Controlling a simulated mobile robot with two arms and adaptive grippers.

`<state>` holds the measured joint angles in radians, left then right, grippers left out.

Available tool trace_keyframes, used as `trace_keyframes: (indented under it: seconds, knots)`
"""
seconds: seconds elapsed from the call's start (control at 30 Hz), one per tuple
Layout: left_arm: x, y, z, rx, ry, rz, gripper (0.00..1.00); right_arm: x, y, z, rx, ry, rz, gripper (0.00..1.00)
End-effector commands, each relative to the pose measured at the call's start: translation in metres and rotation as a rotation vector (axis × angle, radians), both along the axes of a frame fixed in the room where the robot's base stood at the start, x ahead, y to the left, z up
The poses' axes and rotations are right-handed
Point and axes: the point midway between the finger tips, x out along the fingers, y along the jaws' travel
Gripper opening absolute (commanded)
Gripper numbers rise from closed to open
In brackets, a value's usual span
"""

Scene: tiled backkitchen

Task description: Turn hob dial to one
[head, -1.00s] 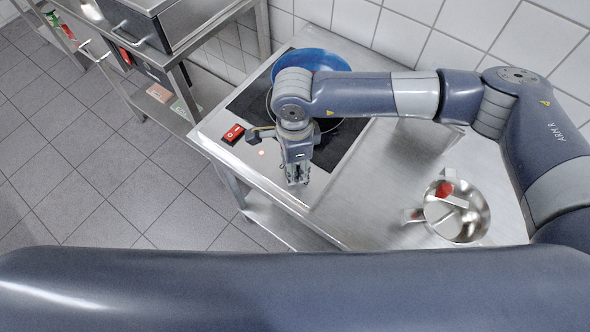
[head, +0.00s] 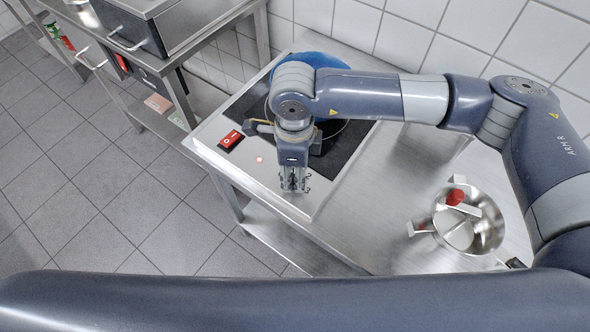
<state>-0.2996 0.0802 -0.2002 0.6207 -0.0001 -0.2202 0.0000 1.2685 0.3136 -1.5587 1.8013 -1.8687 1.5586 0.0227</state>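The hob (head: 262,170) is a steel unit with a black glass top on the counter. My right gripper (head: 293,187) points down over the front strip of the hob. The printed digits 2 and 3 (head: 308,183) show just right of its fingers. The dial itself is hidden by the gripper, so its setting does not show. I cannot tell whether the fingers are open, shut or touching the dial. My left gripper is out of view.
A red rocker switch (head: 231,140) and a small lit lamp (head: 259,160) are on the front strip. A blue pan (head: 318,60) is at the hob's back. Open tiled floor lies left.

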Motion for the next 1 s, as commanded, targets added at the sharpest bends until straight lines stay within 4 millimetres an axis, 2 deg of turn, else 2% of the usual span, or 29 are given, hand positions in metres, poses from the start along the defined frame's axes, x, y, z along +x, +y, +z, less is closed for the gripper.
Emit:
trace_keyframes:
  seconds: [0.1,0.13,0.2,0.53,0.63,0.77,1.0]
  knots:
    - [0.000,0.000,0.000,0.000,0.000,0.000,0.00,0.000,0.002,0.001,0.006,-0.002,0.002,0.11]
    - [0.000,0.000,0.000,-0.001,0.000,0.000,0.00,0.000,0.002,0.001,0.006,-0.002,0.002,0.39]
    - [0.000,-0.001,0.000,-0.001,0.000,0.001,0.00,0.000,0.002,0.001,0.006,-0.002,0.002,0.55]
    - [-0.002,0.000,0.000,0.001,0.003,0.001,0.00,0.000,0.001,0.001,0.002,-0.001,0.001,0.55]
    - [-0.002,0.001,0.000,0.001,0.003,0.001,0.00,0.001,0.001,0.007,0.004,-0.002,0.001,0.55]
    - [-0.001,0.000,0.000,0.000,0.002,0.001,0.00,0.001,0.001,0.026,0.003,-0.005,0.002,0.55]
    - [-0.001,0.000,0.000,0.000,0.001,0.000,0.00,0.001,0.002,0.078,0.004,-0.005,0.004,0.55]
